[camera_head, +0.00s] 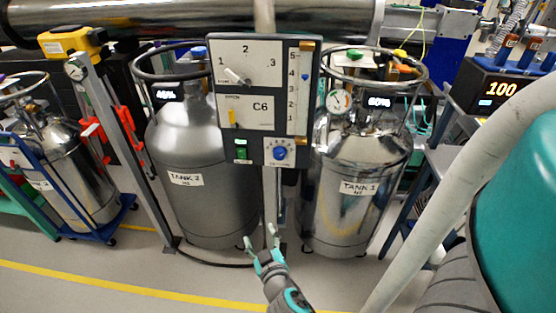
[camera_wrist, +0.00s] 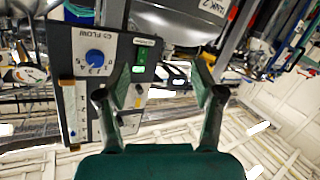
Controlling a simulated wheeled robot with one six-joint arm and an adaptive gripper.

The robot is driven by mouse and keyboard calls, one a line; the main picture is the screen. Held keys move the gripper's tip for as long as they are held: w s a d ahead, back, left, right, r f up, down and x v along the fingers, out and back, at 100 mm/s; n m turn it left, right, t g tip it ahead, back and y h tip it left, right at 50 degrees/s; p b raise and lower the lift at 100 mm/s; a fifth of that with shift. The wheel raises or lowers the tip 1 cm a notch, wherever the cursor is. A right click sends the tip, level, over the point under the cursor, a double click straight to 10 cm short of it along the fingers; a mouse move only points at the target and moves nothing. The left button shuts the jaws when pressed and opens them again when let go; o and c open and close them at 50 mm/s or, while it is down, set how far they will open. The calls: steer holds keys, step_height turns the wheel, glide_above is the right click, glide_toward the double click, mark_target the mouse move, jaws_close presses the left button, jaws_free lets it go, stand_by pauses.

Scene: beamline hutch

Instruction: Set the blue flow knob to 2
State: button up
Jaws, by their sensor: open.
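The blue flow knob (camera_head: 280,153) sits on a white plate at the lower right of the dark C6 panel (camera_head: 213,75). In the wrist view the knob (camera_wrist: 95,57) appears upside down at upper left, beside the word FLOW, with small numerals around it. Its exact setting is too small to tell. My gripper (camera_head: 261,236) is open and empty, below the panel in the head view and apart from the knob. In the wrist view my gripper's (camera_wrist: 160,80) fingers are spread, with the knob left of them.
A green switch (camera_head: 241,151) is just left of the knob. A selector lever (camera_head: 236,77), a yellow lever (camera_head: 232,118) and a vertical scale (camera_head: 299,90) are above. Tank 2 (camera_head: 190,145) and Tank 1 (camera_head: 355,205) flank the panel. Floor in front is clear.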

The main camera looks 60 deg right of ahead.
mark_target(279, 157)
steer(key=w+d+r+m+g+h, duration=0.1)
steer(key=w+d+r+m+h, duration=0.1)
steer(key=d, duration=0.5)
steer(key=w+d+r+m+g+h, duration=0.1)
steer(key=d+r, duration=0.3)
steer(key=d, duration=0.4)
steer(key=w+d+r+m+g+h, duration=0.2)
steer(key=w+d+r, duration=0.1)
steer(key=d, duration=0.5)
steer(key=shift+w+m+g+h, duration=0.3)
steer(key=shift+g+h, duration=0.1)
steer(key=c, duration=1.1)
